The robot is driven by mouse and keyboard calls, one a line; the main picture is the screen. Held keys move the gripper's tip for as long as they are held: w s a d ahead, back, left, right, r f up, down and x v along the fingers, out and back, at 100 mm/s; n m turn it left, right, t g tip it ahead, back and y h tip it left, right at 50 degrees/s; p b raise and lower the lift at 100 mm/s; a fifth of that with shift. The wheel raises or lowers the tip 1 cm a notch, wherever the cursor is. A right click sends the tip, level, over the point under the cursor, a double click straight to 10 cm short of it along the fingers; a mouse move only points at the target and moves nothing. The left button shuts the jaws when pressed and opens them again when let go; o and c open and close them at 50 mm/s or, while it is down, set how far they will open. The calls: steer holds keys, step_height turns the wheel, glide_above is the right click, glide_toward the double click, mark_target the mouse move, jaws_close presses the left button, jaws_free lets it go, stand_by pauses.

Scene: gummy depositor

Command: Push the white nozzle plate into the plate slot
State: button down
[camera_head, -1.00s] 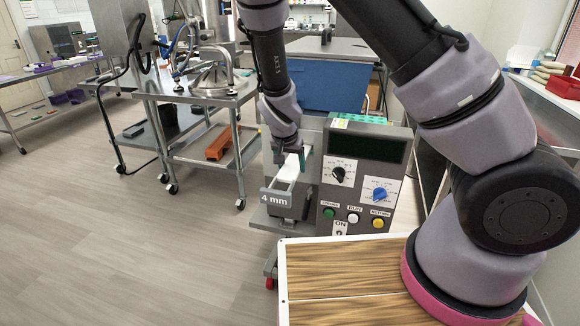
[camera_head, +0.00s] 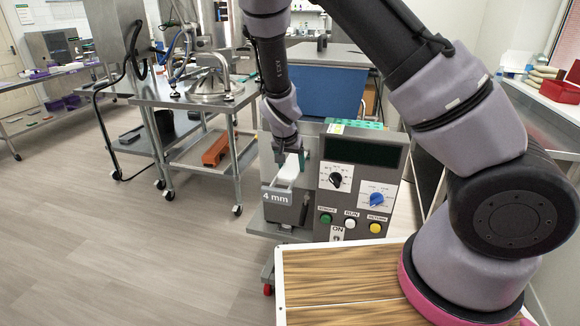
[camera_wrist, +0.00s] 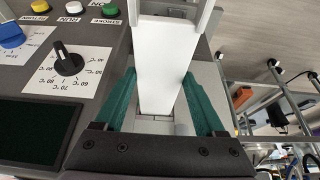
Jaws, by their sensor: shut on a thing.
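The white nozzle plate (camera_head: 287,173) lies at the left side of the depositor, its near end by a grey "4 mm" tag (camera_head: 276,196). In the wrist view the white plate (camera_wrist: 168,65) runs lengthwise between the teal fingers, with a grey frame at its outer end. My gripper (camera_head: 290,158) points down at the plate's far part, and its fingers (camera_wrist: 160,85) are shut on it. The plate slot is mostly hidden by the plate and gripper, so I cannot tell how deep the plate sits.
The depositor's control panel (camera_head: 358,185), with knobs and buttons, stands close to the right of my gripper. A wood-patterned top (camera_head: 340,282) is in front. A steel cart (camera_head: 190,100) with an orange block (camera_head: 215,151) stands at left. The floor at left is clear.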

steer(key=shift+w+d, duration=0.5)
steer(key=shift+w, duration=0.8)
steer(key=shift+w+d, duration=0.45)
steer(key=shift+w, duration=0.8)
steer(key=shift+w+d, duration=0.5)
steer(key=shift+w, duration=0.8)
steer(key=shift+w+d, duration=0.1)
steer(key=shift+w, duration=0.2)
steer(key=shift+r, duration=0.1)
steer(key=shift+s+d, duration=0.1)
steer(key=shift+s, duration=0.05)
steer(key=shift+w+d, duration=0.1)
steer(key=shift+w, duration=0.15)
steer(key=shift+s, duration=0.1)
